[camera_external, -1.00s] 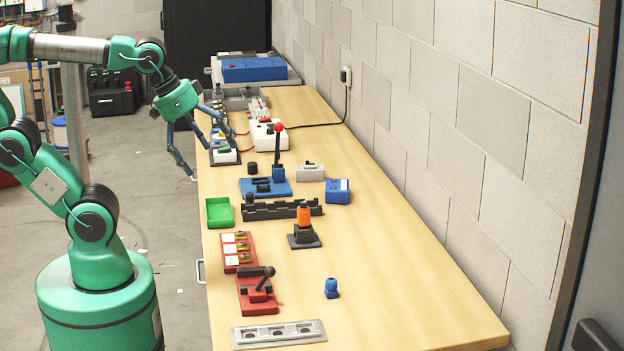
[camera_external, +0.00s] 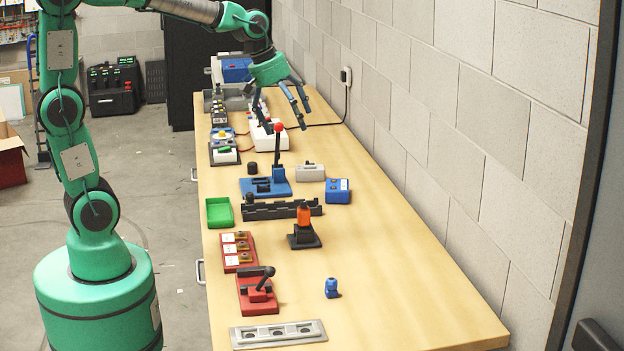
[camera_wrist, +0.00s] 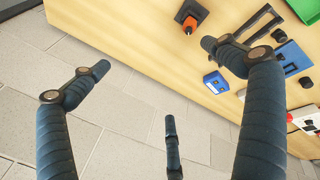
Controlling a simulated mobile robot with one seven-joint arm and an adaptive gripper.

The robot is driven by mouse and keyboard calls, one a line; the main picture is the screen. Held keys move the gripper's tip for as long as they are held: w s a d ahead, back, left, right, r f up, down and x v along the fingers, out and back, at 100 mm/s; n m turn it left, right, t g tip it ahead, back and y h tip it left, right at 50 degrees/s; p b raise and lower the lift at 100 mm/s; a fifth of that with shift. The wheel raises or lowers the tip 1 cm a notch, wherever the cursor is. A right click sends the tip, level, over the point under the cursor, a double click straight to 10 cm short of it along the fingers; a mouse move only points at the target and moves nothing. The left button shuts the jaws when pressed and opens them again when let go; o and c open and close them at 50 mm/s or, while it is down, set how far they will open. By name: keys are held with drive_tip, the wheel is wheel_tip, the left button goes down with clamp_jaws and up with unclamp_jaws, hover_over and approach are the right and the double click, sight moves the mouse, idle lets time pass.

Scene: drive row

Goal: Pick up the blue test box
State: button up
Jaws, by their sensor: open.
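The blue test box (camera_external: 338,190) is a small blue block with a pale marked panel. It sits on the wooden bench toward the wall side. In the wrist view the blue test box (camera_wrist: 216,82) shows just below the tip of the right finger. My gripper (camera_external: 288,112) has its dark fingers spread and empty, up in the air over the far part of the bench, beyond the box. The fingers of my gripper (camera_wrist: 158,75) are also well apart in the wrist view. The box is unobstructed in both views.
A grey-white box (camera_external: 310,172) stands just beyond the blue test box. A blue base with a tall red-knobbed lever (camera_external: 278,145) is to its left. A black slotted rail (camera_external: 270,211) lies nearer. The block wall (camera_external: 450,130) borders the bench on the right.

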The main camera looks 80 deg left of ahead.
drive_tip(key=w+a+f+n+p, duration=0.1)
drive_tip(key=w+a+f+n, duration=0.4)
drive_tip(key=a, duration=0.4)
drive_tip(key=w+a+f+n+p, duration=0.1)
drive_tip(key=w+a+f+n, duration=0.2)
drive_tip(key=w+a+n, duration=0.5)
drive_tip(key=w+a+f+n, duration=0.1)
drive_tip(key=a+f+n, duration=0.1)
drive_tip(key=a+f, duration=0.4)
drive_tip(key=w+a+f+n+p, duration=0.1)
drive_tip(key=a+f+n, duration=0.2)
drive_tip(key=a+f, duration=0.4)
drive_tip(key=a, duration=0.6)
drive_tip(key=shift+w+f+n+h, duration=0.15)
drive_tip(key=shift+n+h, duration=0.15)
drive_tip(key=shift+h, duration=0.1)
drive_tip(key=shift+a, duration=0.1)
drive_tip(key=b, duration=0.1)
hover_over(336, 184)
drive_tip(key=s, duration=0.2)
drive_tip(key=shift+f, duration=3.95)
drive_tip(key=shift+a+b+x, duration=0.15)
drive_tip(key=shift+b+x, duration=0.4)
drive_tip(key=shift+x, duration=0.75)
drive_tip(key=shift+a+b+x, duration=0.1)
drive_tip(key=shift+b+x, duration=0.45)
drive_tip(key=shift+x, duration=0.75)
drive_tip(key=shift+s+d, duration=0.1)
drive_tip(key=shift+d, duration=0.05)
